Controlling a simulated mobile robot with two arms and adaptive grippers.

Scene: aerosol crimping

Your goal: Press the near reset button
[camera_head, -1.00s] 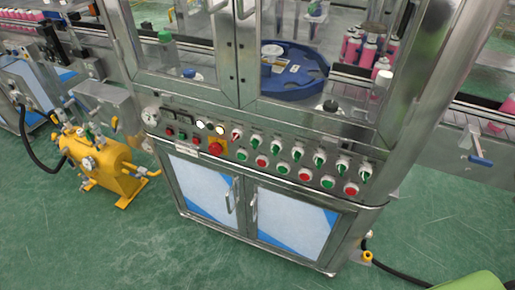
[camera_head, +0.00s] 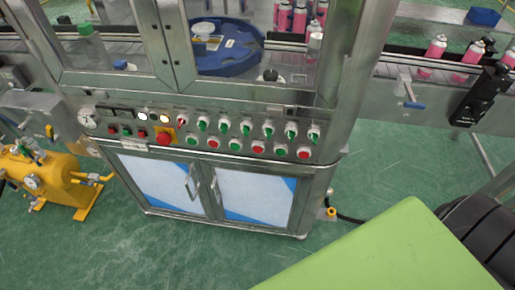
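The control panel (camera_head: 110,117) runs across the front of the metal machine in the head view. Its lower row holds round green buttons (camera_head: 235,145) and red buttons (camera_head: 258,147), with switch knobs (camera_head: 245,128) above. A red mushroom button (camera_head: 164,139) on a yellow plate and two lit white lights (camera_head: 141,116) are on its left part. Labels are too small to read, so I cannot tell which is the near reset button. Neither of my grippers is in view, and nothing touches the panel.
A green flat surface (camera_head: 380,255) fills the lower right, beside a black ribbed object (camera_head: 482,235). A yellow tank (camera_head: 55,180) stands at left. Conveyors with pink cans (camera_head: 435,50) run behind. Cabinet doors (camera_head: 165,182) are below the panel. The green floor in front is free.

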